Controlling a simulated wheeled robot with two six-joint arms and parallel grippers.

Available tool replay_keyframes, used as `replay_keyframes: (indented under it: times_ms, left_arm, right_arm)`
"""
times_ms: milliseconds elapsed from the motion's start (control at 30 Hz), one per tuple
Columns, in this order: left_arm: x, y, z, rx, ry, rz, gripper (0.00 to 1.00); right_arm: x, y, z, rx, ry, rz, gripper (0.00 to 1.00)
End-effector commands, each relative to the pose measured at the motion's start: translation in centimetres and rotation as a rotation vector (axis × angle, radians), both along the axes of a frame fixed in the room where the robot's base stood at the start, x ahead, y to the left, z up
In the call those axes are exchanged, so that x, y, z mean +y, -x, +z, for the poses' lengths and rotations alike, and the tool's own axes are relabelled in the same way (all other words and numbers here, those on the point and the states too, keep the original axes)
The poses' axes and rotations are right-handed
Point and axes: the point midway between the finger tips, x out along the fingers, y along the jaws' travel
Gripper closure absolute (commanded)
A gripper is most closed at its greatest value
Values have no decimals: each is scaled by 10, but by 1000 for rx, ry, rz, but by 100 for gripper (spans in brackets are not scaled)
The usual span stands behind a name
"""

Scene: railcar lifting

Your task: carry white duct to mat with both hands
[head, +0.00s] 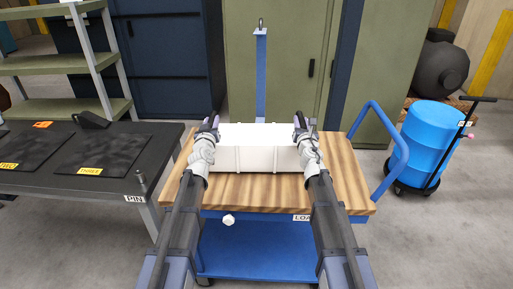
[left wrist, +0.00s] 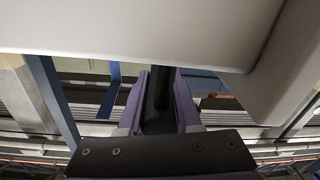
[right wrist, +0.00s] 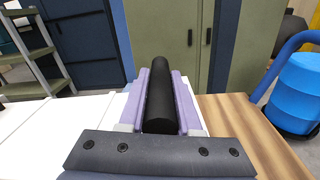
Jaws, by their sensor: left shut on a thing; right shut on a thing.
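The white duct (head: 258,157) is a long white box over the wooden top of a blue cart (head: 240,190); I cannot tell if it touches the wood. My left gripper (head: 210,124) is at its left end, shut on a black bar handle (left wrist: 160,92). My right gripper (head: 302,122) is at its right end, shut on another black bar handle (right wrist: 158,95). The duct's white body also shows in the left wrist view (left wrist: 130,25) and right wrist view (right wrist: 60,128). Two dark mats lie on the black table at left, one nearer (head: 105,150) and one further left (head: 30,147).
The black table (head: 165,135) stands just left of the cart. A blue post (head: 261,80) rises behind the duct, and a blue push handle (head: 385,135) curves up at the cart's right. A blue drum (head: 430,140) stands further right. Shelves and cabinets close off the back.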

Motion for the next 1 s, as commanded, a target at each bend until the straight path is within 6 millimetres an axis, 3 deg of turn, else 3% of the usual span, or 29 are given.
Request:
replay_keyframes:
  times_ms: [267,800,1000]
  left_arm:
    - [1,0,7,-3,0,3,100]
    - [1,0,47,-2,0,2,100]
    - [1,0,52,-2,0,2,100]
  right_arm:
    - [-1,0,6,0,0,0,100]
    - [-1,0,47,0,0,-1,100]
    - [-1,0,51,0,0,-1,100]
